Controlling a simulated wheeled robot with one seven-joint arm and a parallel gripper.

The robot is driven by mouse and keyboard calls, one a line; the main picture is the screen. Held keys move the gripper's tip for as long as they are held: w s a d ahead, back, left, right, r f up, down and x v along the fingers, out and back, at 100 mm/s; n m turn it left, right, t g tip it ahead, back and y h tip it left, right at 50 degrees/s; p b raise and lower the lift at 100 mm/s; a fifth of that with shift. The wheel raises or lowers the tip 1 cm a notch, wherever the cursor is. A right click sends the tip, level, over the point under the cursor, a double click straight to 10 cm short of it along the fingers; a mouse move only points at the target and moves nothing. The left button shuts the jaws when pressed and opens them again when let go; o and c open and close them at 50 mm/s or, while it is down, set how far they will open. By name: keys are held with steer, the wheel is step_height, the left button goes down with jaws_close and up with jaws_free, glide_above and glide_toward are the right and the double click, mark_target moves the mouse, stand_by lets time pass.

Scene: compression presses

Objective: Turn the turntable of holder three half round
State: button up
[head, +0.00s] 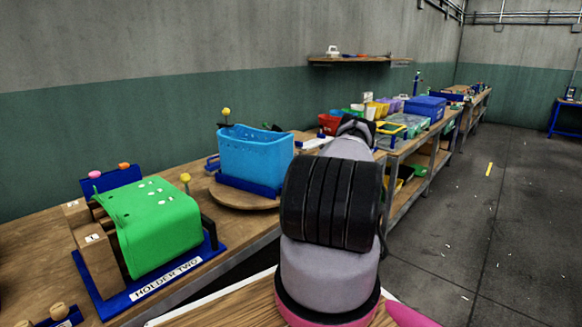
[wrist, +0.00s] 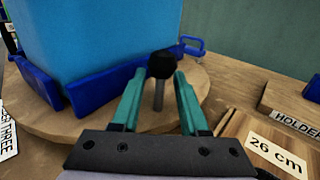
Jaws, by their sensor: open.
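The round wooden turntable (head: 243,200) stands on the bench in the head view and carries a light blue bin (head: 255,158) in a dark blue frame (head: 248,186). In the wrist view, the turntable (wrist: 60,125) fills the middle, with the blue bin (wrist: 90,35) at left. A label ending in "ER THREE" (wrist: 8,130) lies at the left edge. A black knob on a grey post (wrist: 161,66) stands upright by the turntable's right side. My gripper (wrist: 160,76) is open, its teal fingers on either side of the post. Contact cannot be told. The head view does not clearly show my gripper.
A green cover on holder two (head: 158,220) stands at the near left. Coloured bins (head: 400,108) stand further along. The floor at right is open.

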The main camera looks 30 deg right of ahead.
steer(key=v, duration=1.1)
stand_by(0.3)
